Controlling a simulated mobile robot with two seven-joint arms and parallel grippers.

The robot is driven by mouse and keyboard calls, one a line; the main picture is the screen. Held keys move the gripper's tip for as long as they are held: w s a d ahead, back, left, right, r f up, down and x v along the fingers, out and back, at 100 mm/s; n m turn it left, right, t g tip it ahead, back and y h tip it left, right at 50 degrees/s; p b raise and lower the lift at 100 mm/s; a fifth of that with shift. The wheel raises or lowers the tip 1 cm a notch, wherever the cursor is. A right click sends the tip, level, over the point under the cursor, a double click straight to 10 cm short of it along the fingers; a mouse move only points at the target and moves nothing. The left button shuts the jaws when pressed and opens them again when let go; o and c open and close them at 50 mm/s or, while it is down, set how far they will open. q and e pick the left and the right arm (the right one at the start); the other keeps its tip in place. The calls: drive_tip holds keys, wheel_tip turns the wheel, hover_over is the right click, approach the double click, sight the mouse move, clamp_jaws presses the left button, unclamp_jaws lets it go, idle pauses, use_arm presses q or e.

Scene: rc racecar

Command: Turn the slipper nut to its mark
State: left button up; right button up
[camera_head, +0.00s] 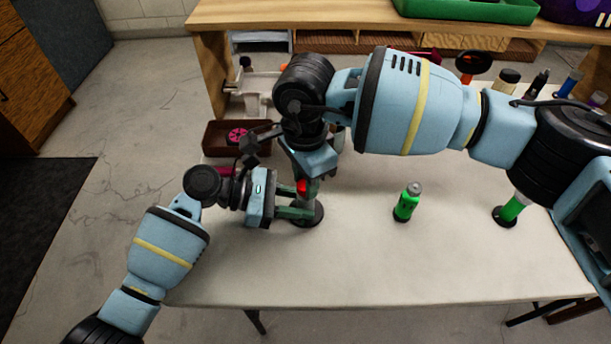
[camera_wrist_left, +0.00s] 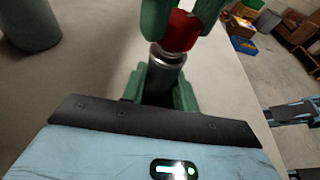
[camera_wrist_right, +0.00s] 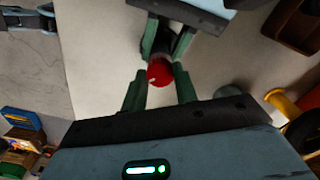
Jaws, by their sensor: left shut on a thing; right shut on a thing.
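The slipper nut appears to be the red knob-like piece (camera_head: 302,187) on top of an upright grey metal post (camera_wrist_left: 167,54). The post stands on a round black base (camera_head: 309,222) on the table. My left gripper (camera_head: 301,207) comes in from the left, shut around the post below the red piece. My right gripper (camera_head: 305,180) points down from above, shut on the red piece. In the right wrist view, the red piece (camera_wrist_right: 160,72) sits between my right fingers, with my left fingers just beyond.
A green bottle (camera_head: 407,203) stands on the table to the right, and another green item (camera_head: 511,208) on a black base stands farther right. A brown tray (camera_head: 222,138) with a pink wheel lies behind left. The table's front middle is clear.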

drive_tip(key=m, duration=1.1)
idle(0.6)
drive_tip(key=o, duration=1)
wheel_tip(320, 180, up, 12)
idle(0.4)
